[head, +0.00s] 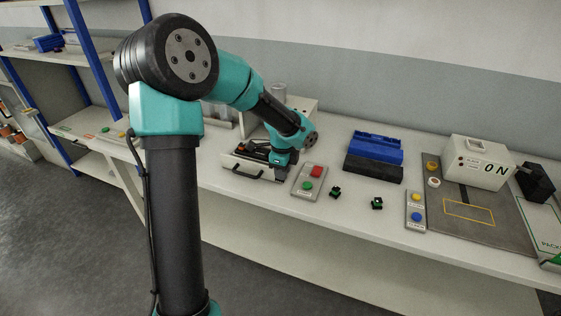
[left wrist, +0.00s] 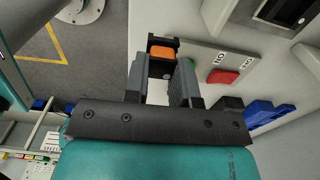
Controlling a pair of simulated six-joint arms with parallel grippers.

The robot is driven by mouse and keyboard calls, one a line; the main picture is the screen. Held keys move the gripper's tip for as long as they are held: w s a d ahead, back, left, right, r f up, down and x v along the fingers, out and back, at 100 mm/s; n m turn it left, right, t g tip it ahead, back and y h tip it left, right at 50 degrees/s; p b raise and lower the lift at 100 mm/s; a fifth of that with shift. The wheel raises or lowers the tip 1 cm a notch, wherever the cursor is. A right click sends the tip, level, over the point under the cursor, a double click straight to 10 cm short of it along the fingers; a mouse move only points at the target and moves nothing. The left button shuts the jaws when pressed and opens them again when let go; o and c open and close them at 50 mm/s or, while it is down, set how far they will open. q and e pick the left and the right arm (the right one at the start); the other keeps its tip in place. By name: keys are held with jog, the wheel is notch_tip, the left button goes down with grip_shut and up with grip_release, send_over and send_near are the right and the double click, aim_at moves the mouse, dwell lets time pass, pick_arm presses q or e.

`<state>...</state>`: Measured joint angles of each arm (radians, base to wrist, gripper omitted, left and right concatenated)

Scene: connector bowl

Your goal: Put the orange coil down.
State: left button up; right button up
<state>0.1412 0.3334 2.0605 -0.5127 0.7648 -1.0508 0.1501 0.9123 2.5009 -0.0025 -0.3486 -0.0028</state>
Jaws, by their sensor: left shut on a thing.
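The orange coil (left wrist: 163,52), an orange block in a black frame, sits between the fingertips of my left gripper (left wrist: 161,72) in the left wrist view. The gripper is shut on it. My right gripper is in neither view.
A grey plate (head: 303,191) with red and green buttons lies right of the machine. Two small dark-green parts (head: 335,192) (head: 377,203) lie on the bench. A blue bin (head: 375,146) stands behind. Farther right are a yellow-and-blue button panel (head: 415,207) and a white box (head: 478,153).

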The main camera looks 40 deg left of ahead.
pick_arm(q)
jog(key=shift+w, duration=0.1)
jog(key=w+a, duration=0.3)
jog(key=w, duration=0.1)
jog(key=w+a+f, duration=0.1)
jog(key=w+a, duration=0.2)
jog(key=w, duration=0.1)
jog(key=w+a, duration=0.3)
jog(key=w, duration=0.1)
jog(key=shift+a+f, duration=0.2)
jog(key=shift+a, duration=0.05)
jog(key=shift+w+a, duration=0.2)
jog(key=shift+f, duration=1.8)
jog(key=shift+f, duration=0.1)
jog(key=o, duration=0.9)
